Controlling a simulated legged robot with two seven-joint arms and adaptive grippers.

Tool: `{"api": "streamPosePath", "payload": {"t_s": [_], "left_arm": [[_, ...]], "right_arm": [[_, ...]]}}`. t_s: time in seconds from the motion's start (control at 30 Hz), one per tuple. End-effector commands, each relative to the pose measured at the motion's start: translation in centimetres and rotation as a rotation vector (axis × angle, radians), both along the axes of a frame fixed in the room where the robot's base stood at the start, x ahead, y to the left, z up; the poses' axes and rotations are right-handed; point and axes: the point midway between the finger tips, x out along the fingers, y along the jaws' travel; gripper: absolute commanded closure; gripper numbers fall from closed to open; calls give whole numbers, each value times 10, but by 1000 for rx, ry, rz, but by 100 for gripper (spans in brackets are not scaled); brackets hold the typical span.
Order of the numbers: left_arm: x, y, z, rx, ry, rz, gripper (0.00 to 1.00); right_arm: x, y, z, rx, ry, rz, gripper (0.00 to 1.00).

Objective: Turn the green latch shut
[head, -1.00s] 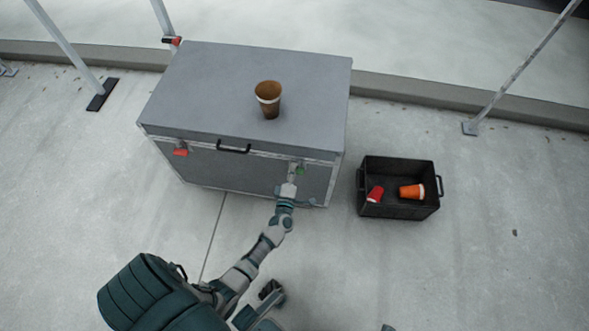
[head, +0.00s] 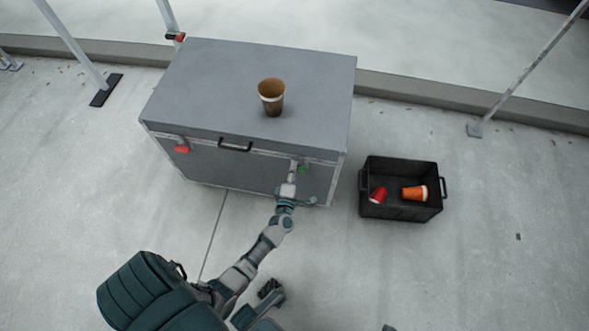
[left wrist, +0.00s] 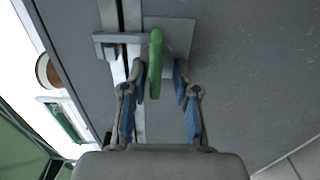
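The green latch (head: 302,169) is on the front face of the grey case (head: 250,85), near its right end, just below the lid seam. In the left wrist view the green latch (left wrist: 156,62) is a narrow green handle in front of a metal plate. My left gripper (head: 293,178) is at the latch. In the left wrist view its two fingers (left wrist: 161,82) are apart, one on each side of the handle's near end. A gap shows on the right side; contact on the left is unclear. A dark end piece low in the head view may be my right gripper (head: 270,288); its fingers are unclear.
A red latch (head: 182,149) is at the case's front left, and a black handle (head: 235,149) is between the latches. A brown cup (head: 271,97) stands on the lid. A black crate (head: 400,213) with red and orange cups stands to the right on open floor.

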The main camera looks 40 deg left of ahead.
Motion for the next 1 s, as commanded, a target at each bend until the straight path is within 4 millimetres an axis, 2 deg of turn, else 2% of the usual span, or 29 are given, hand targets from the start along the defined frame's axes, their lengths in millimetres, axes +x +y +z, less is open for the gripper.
{"api": "streamPosePath", "payload": {"t_s": [0.37,0.47,0.8,1.0], "left_arm": [[-5,-4,1,1,-2,-1,65],[-17,-12,0,0,0,-1,65],[-80,-49,0,1,1,0,65],[-98,-61,0,0,0,0,65]], "right_arm": [[-3,-1,0,3,1,-3,60],[-3,-1,0,2,1,-2,60],[-2,0,1,1,-1,-1,60],[-2,0,1,1,0,0,60]]}}
